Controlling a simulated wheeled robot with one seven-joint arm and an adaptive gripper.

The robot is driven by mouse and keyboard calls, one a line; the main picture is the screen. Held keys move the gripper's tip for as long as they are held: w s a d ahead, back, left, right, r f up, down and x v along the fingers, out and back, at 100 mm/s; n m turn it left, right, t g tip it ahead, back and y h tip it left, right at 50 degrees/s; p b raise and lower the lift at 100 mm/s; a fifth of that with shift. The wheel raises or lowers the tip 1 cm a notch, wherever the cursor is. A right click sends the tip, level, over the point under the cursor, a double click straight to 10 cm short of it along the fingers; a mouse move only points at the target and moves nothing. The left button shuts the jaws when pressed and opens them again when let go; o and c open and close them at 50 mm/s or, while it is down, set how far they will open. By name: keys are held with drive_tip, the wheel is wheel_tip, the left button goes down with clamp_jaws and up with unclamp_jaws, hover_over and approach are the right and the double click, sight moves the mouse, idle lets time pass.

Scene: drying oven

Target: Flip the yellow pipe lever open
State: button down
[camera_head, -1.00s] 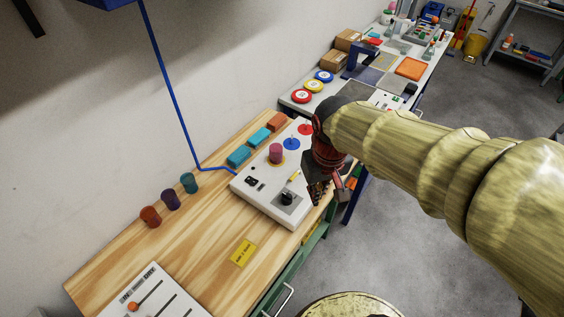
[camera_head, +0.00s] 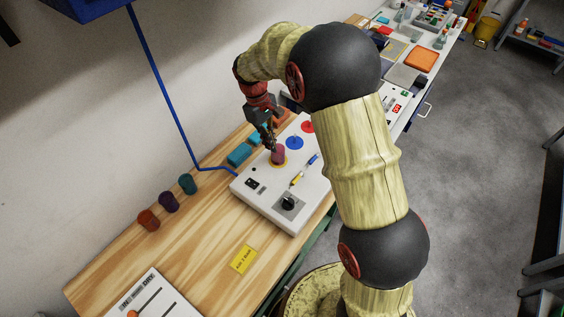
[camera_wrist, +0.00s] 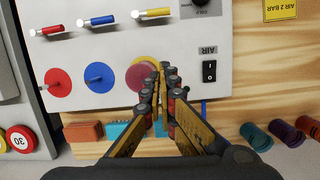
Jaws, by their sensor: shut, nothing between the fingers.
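The yellow lever (camera_head: 295,181) is on the white panel (camera_head: 250,202), in front of the mauve cylinder (camera_head: 278,157). In the wrist view, the yellow lever (camera_wrist: 155,13) lies at the top, roughly level, with a pale tip at its left. The blue lever (camera_wrist: 102,20) and red lever (camera_wrist: 52,29) are beside it. My gripper (camera_head: 273,148) is shut and empty, pointing down at the mauve cylinder's top. In the wrist view, its fingertips (camera_wrist: 159,68) overlap the cylinder (camera_wrist: 140,78) and its yellow disc. Contact cannot be told. The fingers are apart from the yellow lever.
The panel also has a red disc (camera_wrist: 58,84), a blue disc (camera_wrist: 98,78), a black AIR switch (camera_wrist: 209,72) and a black knob (camera_head: 288,203). Teal blocks (camera_head: 239,154) lie behind it. Several coloured cups (camera_head: 168,202) stand left. Bare wood (camera_head: 215,230) is free in front.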

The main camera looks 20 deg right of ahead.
sight(299, 177)
drive_tip(key=shift+n, duration=0.4)
drive_tip(key=x, duration=0.3)
drive_tip(key=b+x, duration=0.1)
drive_tip(key=x, duration=0.4)
drive_tip(key=shift+s+d+f+b, duration=0.2)
drive_tip(key=shift+s+f+b, duration=0.1)
drive_tip(key=shift+s, duration=0.2)
drive_tip(key=shift+s+d+f, duration=0.15)
drive_tip(key=shift+s+d, duration=0.3)
drive_tip(key=shift+s, duration=0.15)
drive_tip(key=shift+s+d+f, duration=0.15)
drive_tip(key=shift+s+d, duration=0.3)
drive_tip(key=shift+s, duration=0.15)
drive_tip(key=shift+s+d, duration=0.3)
drive_tip(key=shift+s, duration=0.15)
